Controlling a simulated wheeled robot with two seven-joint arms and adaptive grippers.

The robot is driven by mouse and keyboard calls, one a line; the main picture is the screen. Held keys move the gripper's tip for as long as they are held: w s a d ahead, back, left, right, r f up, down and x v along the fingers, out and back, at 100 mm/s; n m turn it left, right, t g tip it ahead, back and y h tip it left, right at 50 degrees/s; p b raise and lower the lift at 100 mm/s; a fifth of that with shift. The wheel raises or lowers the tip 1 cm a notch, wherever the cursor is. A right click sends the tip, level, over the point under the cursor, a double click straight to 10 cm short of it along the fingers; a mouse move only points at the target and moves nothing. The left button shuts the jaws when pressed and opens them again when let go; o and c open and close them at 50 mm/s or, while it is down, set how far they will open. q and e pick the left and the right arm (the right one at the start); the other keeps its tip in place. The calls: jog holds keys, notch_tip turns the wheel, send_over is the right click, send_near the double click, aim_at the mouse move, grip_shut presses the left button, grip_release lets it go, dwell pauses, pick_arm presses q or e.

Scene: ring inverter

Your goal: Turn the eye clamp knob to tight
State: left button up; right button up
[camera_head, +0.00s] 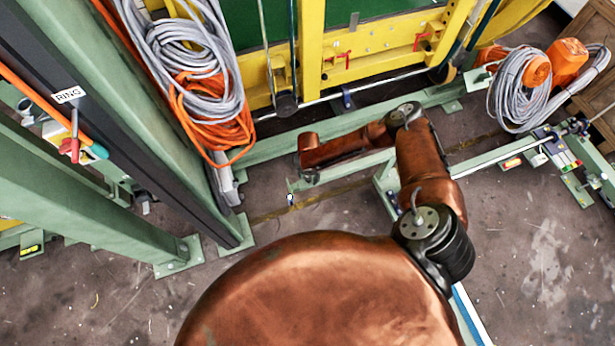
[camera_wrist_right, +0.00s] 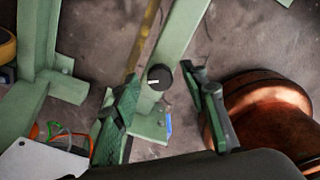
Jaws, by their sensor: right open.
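A round black knob (camera_wrist_right: 160,77) with a small white mark sits on a green beam (camera_wrist_right: 182,38) in the right wrist view. I take it for the eye clamp knob; its turn setting cannot be read. My right gripper (camera_wrist_right: 163,76) is open, with one green-looking finger on each side of the knob. I see no clear contact between the fingers and the knob. In the head view my right arm reaches over to the frame, and its gripper is mostly hidden by the copper wrist. My left gripper is in neither view.
A blue tab (camera_wrist_right: 168,124) is on the beam's foot near the fingers. In the head view, a green post (camera_head: 150,120) with grey and orange cables (camera_head: 205,110) stands left of my arm. A yellow frame (camera_head: 375,50) is behind. Bare floor (camera_head: 110,300) lies at lower left.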

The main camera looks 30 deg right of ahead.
grip_shut()
dwell(0.5)
